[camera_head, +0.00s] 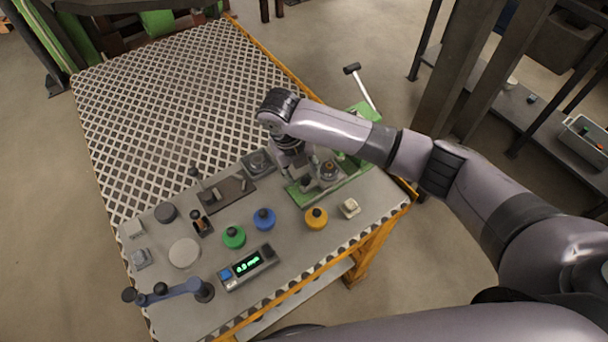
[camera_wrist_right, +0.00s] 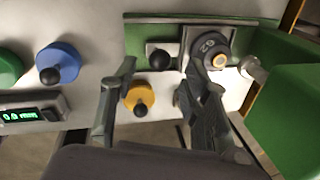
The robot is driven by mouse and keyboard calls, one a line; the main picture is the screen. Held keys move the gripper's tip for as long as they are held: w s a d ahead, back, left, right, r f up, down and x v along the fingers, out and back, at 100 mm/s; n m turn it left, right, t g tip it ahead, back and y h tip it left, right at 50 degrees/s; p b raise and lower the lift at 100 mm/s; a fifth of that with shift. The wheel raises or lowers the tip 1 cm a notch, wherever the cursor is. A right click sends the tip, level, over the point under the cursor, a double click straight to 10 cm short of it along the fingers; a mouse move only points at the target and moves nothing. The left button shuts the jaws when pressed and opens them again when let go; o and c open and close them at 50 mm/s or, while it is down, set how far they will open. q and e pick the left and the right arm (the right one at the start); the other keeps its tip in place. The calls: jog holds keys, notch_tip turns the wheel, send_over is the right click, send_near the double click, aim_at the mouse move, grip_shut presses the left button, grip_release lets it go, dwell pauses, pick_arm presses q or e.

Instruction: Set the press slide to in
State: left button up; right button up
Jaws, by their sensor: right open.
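The green press (camera_head: 348,182) stands at the right end of the table, partly hidden under my right arm. I cannot tell the slide's position for sure. My right gripper (camera_head: 298,178) points down at the press; in the wrist view its open, empty fingers (camera_wrist_right: 155,88) stand apart with the black knob beyond them. My left gripper is not in view.
Yellow (camera_head: 316,218), blue (camera_head: 264,219) and green (camera_head: 234,237) knobs line the front, beside a display box (camera_head: 248,267). A blue lever (camera_head: 165,293) is at the left corner. The table's patterned far part (camera_head: 165,100) is clear.

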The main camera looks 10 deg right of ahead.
aim_at(304, 178)
jog(key=shift+d+f, duration=0.15)
jog(key=shift+f, duration=0.7)
jog(key=shift+d+f, duration=0.15)
jog(key=shift+f, duration=0.65)
jog(key=shift+w, duration=0.1)
grip_shut()
